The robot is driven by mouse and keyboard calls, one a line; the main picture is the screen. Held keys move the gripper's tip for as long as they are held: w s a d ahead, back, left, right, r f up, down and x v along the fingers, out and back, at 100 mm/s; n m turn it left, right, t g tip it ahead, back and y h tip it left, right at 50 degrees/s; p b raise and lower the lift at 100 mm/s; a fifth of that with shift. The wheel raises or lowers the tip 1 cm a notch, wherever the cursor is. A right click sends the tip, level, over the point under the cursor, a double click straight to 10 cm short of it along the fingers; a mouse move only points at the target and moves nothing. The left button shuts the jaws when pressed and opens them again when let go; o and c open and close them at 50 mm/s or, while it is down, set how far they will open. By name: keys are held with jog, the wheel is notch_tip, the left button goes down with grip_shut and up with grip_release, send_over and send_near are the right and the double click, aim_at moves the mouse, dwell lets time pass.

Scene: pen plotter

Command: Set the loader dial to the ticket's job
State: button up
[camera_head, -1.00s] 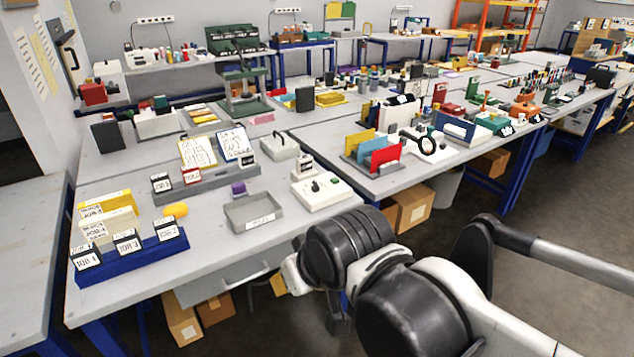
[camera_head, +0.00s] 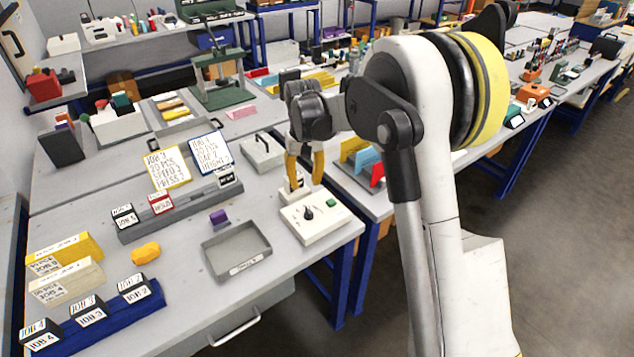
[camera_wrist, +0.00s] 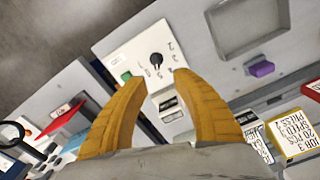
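The loader dial is a black knob (camera_head: 308,213) on a white control box (camera_head: 318,228) with a green button (camera_head: 331,203). In the wrist view the knob (camera_wrist: 156,59) stands amid small printed marks; its exact setting is too small to read. A yellow-framed ticket (camera_head: 167,168) leans on a grey rack; in the wrist view this ticket (camera_wrist: 292,135) reads JOB 3, 20 PCS, SPEED 3, PRESS 2. A blue-framed ticket (camera_head: 210,153) stands beside it. My gripper (camera_head: 304,182) is open and empty, pointing down above the back of the box, apart from the knob.
A grey tray (camera_head: 236,270) and purple block (camera_head: 218,217) lie left of the box. A blue rack (camera_head: 106,319) holds JOB 4, JOB 3 and JOB 2 blocks at front left. A black-and-white block stands behind the box in the wrist view (camera_wrist: 167,104). Coloured folders (camera_head: 354,149) stand right.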

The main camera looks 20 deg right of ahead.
aim_at(308, 207)
jog(key=f+b, duration=0.1)
jog(key=f, duration=0.3)
jog(key=w+f+b, duration=0.1)
jog(key=f, duration=0.3)
jog(key=d+f+b, duration=0.1)
jog(key=f, duration=0.3)
jog(key=shift+w+f+b, duration=0.1)
jog(key=shift+w+b, duration=0.1)
jog(key=shift+b, duration=0.2)
grip_shut()
